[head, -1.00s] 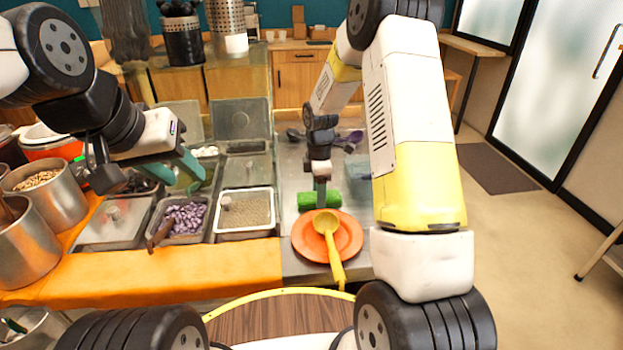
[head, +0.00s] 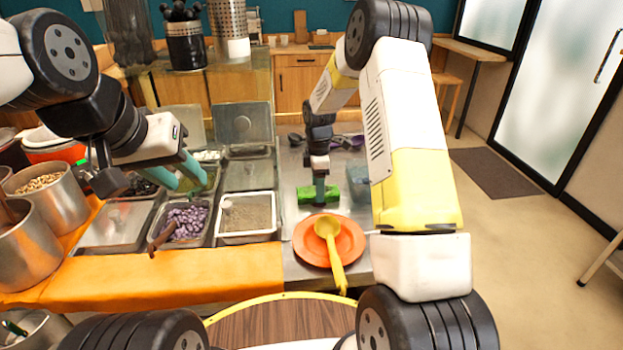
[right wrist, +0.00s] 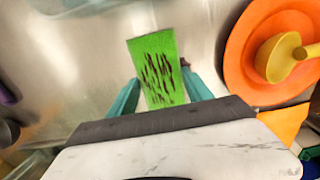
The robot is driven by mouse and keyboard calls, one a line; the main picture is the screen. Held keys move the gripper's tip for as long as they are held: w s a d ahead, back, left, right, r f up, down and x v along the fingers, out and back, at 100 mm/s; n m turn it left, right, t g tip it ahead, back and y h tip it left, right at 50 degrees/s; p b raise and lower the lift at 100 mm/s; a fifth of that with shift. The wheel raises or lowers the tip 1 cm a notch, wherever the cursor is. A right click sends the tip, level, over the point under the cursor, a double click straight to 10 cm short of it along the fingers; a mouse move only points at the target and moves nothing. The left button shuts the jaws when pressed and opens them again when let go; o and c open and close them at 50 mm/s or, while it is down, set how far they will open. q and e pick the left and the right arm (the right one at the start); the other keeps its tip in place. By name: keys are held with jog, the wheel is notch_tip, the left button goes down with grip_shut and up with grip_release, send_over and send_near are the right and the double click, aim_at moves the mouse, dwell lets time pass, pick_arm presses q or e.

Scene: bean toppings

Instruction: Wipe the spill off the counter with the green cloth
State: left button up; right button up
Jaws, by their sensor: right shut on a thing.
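The green cloth (head: 333,193) lies at the counter surface behind the orange plate. My right gripper (head: 320,188) points down and is shut on it. In the right wrist view, the cloth (right wrist: 155,62) sticks out flat between the teal fingers (right wrist: 160,95) and carries several dark streaks. I cannot make out a separate spill on the steel counter (head: 294,187); the cloth and arm hide part of it. My left gripper (head: 181,176) hangs over the topping containers at left, its teal fingers apart and empty.
The orange plate (head: 300,247) with a yellow ladle (head: 335,262) is just in front of the cloth. Dark and purple utensils (head: 346,142) lie behind. Trays of purple beans (head: 186,222) and grain (head: 248,213) are at left. Bare steel shows around the cloth.

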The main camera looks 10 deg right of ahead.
dwell(0.6)
jog(key=shift+s+f, duration=0.1)
jog(key=shift+s, duration=2.45)
jog(key=shift+w, duration=0.1)
jog(key=shift+w, duration=2.45)
jog(key=shift+r, duration=4.1)
